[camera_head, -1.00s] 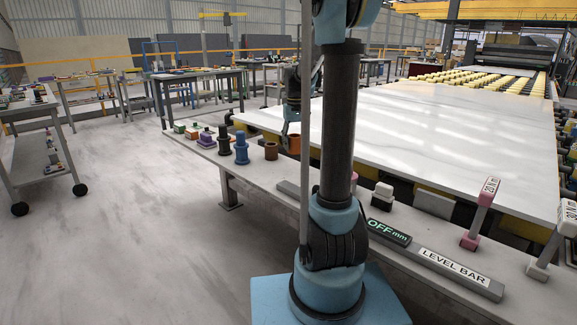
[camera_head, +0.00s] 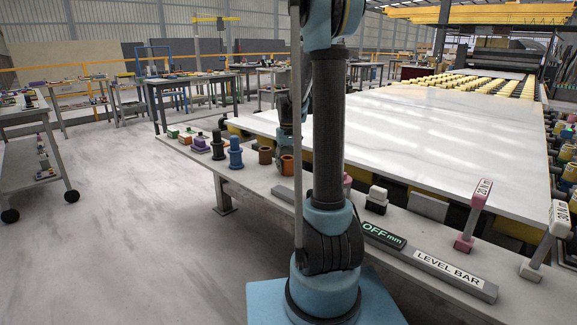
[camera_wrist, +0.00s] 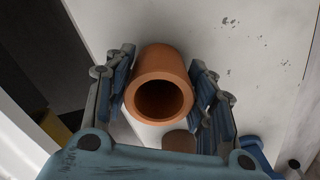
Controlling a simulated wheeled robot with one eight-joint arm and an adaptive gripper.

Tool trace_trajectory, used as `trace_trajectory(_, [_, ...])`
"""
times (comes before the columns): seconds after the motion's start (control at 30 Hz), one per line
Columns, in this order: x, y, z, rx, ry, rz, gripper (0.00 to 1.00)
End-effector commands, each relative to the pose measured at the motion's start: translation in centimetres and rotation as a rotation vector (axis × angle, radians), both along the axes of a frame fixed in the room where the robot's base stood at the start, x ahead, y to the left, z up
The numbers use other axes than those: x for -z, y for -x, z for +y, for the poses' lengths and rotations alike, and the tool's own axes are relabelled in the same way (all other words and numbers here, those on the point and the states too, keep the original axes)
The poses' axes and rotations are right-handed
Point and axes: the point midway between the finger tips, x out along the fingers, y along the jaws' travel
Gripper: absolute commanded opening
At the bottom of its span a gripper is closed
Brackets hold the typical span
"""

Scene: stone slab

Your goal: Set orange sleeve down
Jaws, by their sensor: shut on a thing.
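The orange sleeve (camera_head: 287,165) is a short hollow cylinder at the bench's slab side, right of a brown sleeve (camera_head: 265,155). In the wrist view the orange sleeve (camera_wrist: 160,62) stands between the two fingers of my gripper (camera_wrist: 160,75), its open bore facing the camera. The fingers are shut on its sides. In the head view my gripper (camera_head: 287,148) is just above the sleeve, partly hidden by my arm. The sleeve is at or very near the grey bench top (camera_head: 236,182); I cannot tell whether it touches.
A blue stepped piece (camera_head: 236,152), a black one (camera_head: 218,146) and a purple one (camera_head: 201,143) stand left along the bench. The white slab (camera_head: 420,130) lies behind. A level bar (camera_head: 415,258) and pink-ended handle (camera_head: 472,215) are at right.

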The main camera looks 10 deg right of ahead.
Motion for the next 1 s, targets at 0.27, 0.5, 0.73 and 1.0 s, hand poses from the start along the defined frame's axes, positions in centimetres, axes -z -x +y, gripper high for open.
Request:
trace_trajectory(0.27, [0.1, 0.0, 0.0, 0.001, 0.0, 0.0, 0.7])
trace_trajectory(0.5, [0.1, 0.0, -0.1, 0.002, 0.0, 0.0, 0.7])
trace_trajectory(0.73, [-1.5, 0.0, -0.2, 0.002, 0.0, 0.0, 0.7])
trace_trajectory(1.0, [-5.9, 0.1, -0.2, 0.002, 0.0, 0.0, 0.7])
